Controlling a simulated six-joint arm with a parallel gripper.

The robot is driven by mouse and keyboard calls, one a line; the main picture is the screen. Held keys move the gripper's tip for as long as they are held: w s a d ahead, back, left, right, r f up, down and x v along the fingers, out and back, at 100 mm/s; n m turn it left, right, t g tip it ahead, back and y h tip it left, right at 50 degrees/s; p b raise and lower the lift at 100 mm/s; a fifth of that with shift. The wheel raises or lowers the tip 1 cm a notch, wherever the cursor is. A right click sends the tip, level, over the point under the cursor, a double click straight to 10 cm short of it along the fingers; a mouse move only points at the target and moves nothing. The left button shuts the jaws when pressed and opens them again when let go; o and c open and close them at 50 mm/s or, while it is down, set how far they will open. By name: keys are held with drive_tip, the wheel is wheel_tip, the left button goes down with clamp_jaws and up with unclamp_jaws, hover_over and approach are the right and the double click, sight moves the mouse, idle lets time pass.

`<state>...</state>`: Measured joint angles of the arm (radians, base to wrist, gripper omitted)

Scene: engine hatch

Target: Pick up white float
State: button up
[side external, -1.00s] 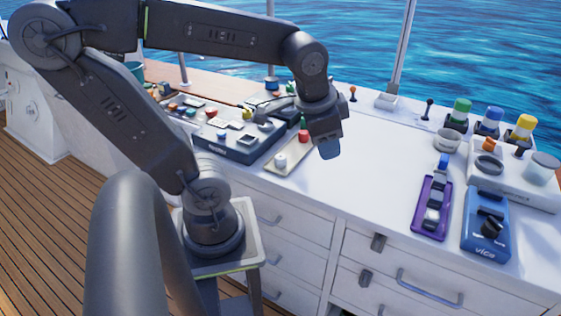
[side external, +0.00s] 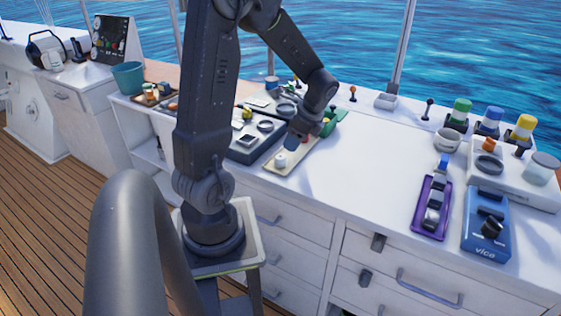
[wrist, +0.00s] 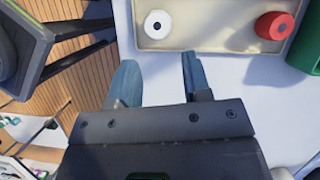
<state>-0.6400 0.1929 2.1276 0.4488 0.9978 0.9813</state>
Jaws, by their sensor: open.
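The white float (wrist: 158,24) is a small round piece with a dark centre hole. It lies in the left part of a shallow beige tray (wrist: 200,42) in the wrist view. In the side view the white float (side external: 280,160) sits at the near end of the tray (side external: 273,170). My gripper (wrist: 158,80) is open and empty, its two blue-grey fingers apart. In the wrist view the fingertips lie short of the tray's edge, below the float. In the side view my gripper (side external: 291,143) is close to the float, just above and right of it.
A red float (wrist: 275,25) lies in the same tray, with a green object (wrist: 308,45) beside it. A dark tool tray (side external: 240,150) stands left of the beige tray. The white counter (side external: 370,150) to the right is clear up to the purple tray (side external: 431,215).

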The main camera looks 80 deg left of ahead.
sight(282, 157)
drive_tip(key=shift+x, duration=3.95)
drive_tip(key=shift+s+a+r, duration=0.1)
drive_tip(key=shift+s+r, duration=0.05)
drive_tip(key=shift+s, duration=0.05)
drive_tip(key=c, duration=0.6)
